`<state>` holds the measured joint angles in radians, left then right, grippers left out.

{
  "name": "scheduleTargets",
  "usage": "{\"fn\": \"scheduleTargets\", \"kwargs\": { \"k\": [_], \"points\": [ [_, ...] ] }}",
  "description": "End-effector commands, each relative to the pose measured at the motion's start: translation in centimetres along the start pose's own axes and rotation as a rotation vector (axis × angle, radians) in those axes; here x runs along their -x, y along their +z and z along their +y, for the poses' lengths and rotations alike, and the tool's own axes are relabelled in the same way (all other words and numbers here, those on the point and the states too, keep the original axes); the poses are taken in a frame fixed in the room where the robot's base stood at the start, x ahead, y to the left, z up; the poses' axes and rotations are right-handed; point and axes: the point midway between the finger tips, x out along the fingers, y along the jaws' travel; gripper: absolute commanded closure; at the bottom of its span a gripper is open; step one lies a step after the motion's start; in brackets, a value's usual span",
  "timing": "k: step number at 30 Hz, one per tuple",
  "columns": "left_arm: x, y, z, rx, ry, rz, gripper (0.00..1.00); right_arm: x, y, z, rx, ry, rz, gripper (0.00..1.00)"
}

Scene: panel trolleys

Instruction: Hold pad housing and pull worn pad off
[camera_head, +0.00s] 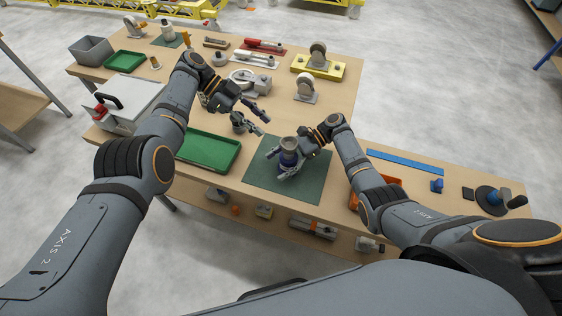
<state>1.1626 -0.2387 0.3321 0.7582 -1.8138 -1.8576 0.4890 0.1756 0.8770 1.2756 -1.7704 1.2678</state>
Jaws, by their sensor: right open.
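A small cylindrical piece, apparently the pad housing (288,157), stands on the green mat (258,178). It has a blue lower body and a grey-brown round top (289,143); I cannot tell whether that top is the worn pad. My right gripper (277,166) is low over the mat with its fingers around the blue body. It is open, and contact with the piece cannot be made out. My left gripper (264,126) is open and empty, above and left of the piece, its fingers pointing towards it.
A green tray (208,168) lies left of the mat. A grey machine part (250,80) and castor wheels (306,97) stand behind. A blue strip (405,162) and an orange tray (397,185) lie to the right. A white case (128,107) stands at the left.

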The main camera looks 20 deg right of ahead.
Motion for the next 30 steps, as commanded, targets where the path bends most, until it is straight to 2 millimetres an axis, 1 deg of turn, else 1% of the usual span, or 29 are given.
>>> {"fn": "scheduleTargets", "kwargs": {
  "k": [1, 2, 16, 17, 30],
  "points": [
    [0.0, 0.0, 0.0, 0.0, 0.0, 0.0, 0.62, 0.02, -0.01, 0.0, 0.0, 0.0, 0.0, 0.3],
    [0.0, 0.0, 0.0, 0.0, 0.0, 0.0, 0.62, 0.03, -0.01, -0.01, 0.0, 0.0, 0.0, 0.34],
    [0.0, 0.0, 0.0, 0.0, 0.0, 0.0, 0.62, 0.07, -0.01, -0.02, 0.0, 0.0, 0.001, 0.98],
    [0.0, 0.0, 0.0, 0.0, 0.0, 0.0, 0.62, 0.07, -0.01, -0.02, 0.0, 0.0, 0.001, 1.0],
    [0.0, 0.0, 0.0, 0.0, 0.0, 0.0, 0.62, 0.1, 0.0, -0.03, 0.0, -0.001, 0.001, 1.0]
  ]
}}
